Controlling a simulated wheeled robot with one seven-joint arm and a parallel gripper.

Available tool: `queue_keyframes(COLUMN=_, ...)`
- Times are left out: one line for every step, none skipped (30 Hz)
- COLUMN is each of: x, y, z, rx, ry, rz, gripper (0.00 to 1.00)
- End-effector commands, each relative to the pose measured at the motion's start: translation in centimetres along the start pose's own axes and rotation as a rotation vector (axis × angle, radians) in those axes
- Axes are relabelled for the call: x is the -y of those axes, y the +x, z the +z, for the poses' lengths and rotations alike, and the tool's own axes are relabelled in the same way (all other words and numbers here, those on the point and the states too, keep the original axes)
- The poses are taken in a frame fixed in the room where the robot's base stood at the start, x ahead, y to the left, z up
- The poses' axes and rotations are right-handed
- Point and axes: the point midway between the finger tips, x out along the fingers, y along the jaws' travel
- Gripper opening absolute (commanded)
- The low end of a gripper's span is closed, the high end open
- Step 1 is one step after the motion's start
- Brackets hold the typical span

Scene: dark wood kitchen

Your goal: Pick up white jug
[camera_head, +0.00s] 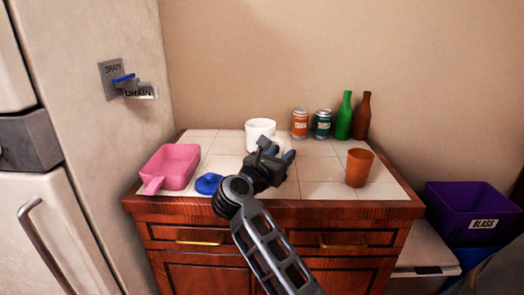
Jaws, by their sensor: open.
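A white jug (260,128) stands upright toward the back middle of the tiled counter. Its lower part is partly hidden behind my gripper (289,156). My gripper is open, in front of the jug and slightly to its right in the picture. I cannot tell whether it touches the jug, and no handle can be made out. My arm reaches up to it from the front.
A pink tub (172,166) and a blue lid-like object (209,183) are on the left. Behind are an orange can (300,123), a teal can (322,124), a green bottle (344,116) and a brown bottle (362,116). An orange cup (358,168) stands right. Purple bin (468,212) beside.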

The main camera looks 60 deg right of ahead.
Motion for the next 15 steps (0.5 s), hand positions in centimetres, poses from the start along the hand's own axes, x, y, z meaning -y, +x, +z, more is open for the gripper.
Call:
queue_keyframes(x=0.05, y=0.43, z=0.05, rx=0.000, ry=0.000, rz=-0.002, gripper=0.41)
queue_keyframes(x=0.05, y=0.57, z=0.03, rx=0.000, ry=0.000, rz=-0.002, gripper=0.41)
queue_keyframes(x=0.04, y=0.68, z=0.00, rx=0.000, ry=0.000, rz=-0.001, gripper=0.41)
queue_keyframes(x=0.03, y=0.72, z=-0.02, rx=0.000, ry=0.000, rz=-0.001, gripper=0.41)
queue_keyframes(x=0.02, y=0.72, z=-0.03, rx=0.000, ry=0.000, rz=0.000, gripper=0.41)
queue_keyframes(x=0.02, y=0.71, z=-0.04, rx=0.000, ry=0.000, rz=0.000, gripper=0.41)
queue_keyframes(x=0.01, y=0.70, z=-0.04, rx=0.000, ry=0.000, rz=0.000, gripper=0.41)
queue_keyframes(x=0.01, y=0.69, z=-0.04, rx=0.000, ry=0.000, rz=0.000, gripper=0.41)
queue_keyframes(x=0.01, y=0.69, z=-0.04, rx=0.000, ry=0.000, rz=0.000, gripper=0.41)
queue_keyframes(x=0.01, y=0.68, z=-0.04, rx=0.000, ry=0.000, rz=0.000, gripper=0.39)
queue_keyframes(x=0.01, y=0.68, z=-0.04, rx=0.000, ry=0.000, rz=0.000, gripper=0.36)
queue_keyframes(x=0.01, y=0.68, z=-0.04, rx=0.000, ry=0.000, rz=0.000, gripper=0.32)
queue_keyframes(x=0.02, y=0.67, z=-0.04, rx=0.000, ry=0.000, rz=0.000, gripper=0.29)
queue_keyframes(x=0.02, y=0.67, z=-0.04, rx=0.000, ry=-0.001, rz=0.000, gripper=0.27)
queue_keyframes(x=0.02, y=0.67, z=-0.05, rx=0.000, ry=-0.001, rz=0.000, gripper=0.23)
